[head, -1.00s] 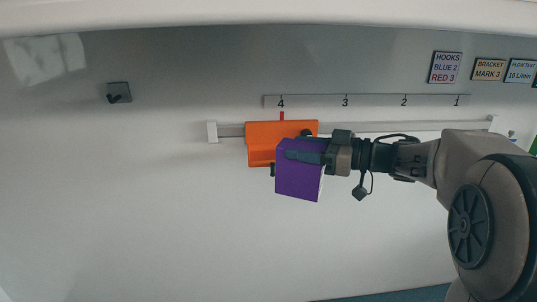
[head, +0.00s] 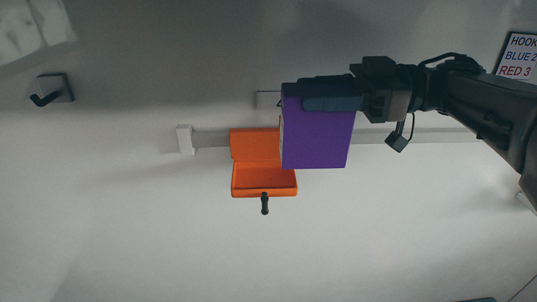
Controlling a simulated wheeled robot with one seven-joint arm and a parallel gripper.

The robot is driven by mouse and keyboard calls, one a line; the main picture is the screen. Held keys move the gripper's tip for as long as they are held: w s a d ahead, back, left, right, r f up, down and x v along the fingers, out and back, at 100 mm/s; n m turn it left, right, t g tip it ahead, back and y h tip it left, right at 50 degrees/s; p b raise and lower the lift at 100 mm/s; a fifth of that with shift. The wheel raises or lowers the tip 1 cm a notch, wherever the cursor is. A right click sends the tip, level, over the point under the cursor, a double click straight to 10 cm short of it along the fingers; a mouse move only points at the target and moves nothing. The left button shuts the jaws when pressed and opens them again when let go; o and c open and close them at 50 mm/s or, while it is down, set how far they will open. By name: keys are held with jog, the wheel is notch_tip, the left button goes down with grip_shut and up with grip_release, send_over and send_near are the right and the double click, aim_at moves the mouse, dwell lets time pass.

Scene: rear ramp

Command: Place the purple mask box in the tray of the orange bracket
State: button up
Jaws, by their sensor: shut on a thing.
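The purple mask box (head: 318,140) is held by my gripper (head: 322,94), which is shut on its upper part. The box hangs upright, its lower part free. The orange bracket (head: 255,145) is on the wall rail, to the left of the box. Its shallow tray (head: 265,193) is at the bottom, with a dark knob (head: 264,204) below the front lip. The tray looks empty where I see it. The box covers the right part of the bracket's back plate, and its lower edge is higher in the picture than the tray.
The pale rail (head: 212,138) runs along the wall with a white end block (head: 185,139). A grey wall hook (head: 52,90) is at upper left. A sign about hooks (head: 520,56) is at upper right. The wall below the bracket is clear.

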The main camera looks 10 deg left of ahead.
jog(key=w+a+f+p, duration=0.2)
jog(key=w+a+f, duration=0.3)
jog(key=a+f, duration=0.4)
jog(key=shift+w+a+f+p, duration=0.25)
jog(key=shift+w+f+p, duration=0.1)
jog(key=shift+f, duration=0.45)
jog(key=shift+f, duration=0.2)
jog(key=o, duration=1.3)
jog(key=shift+o, duration=0.2)
jog(key=shift+r, duration=0.1)
jog(key=b+v, duration=0.2)
jog(key=v, duration=1)
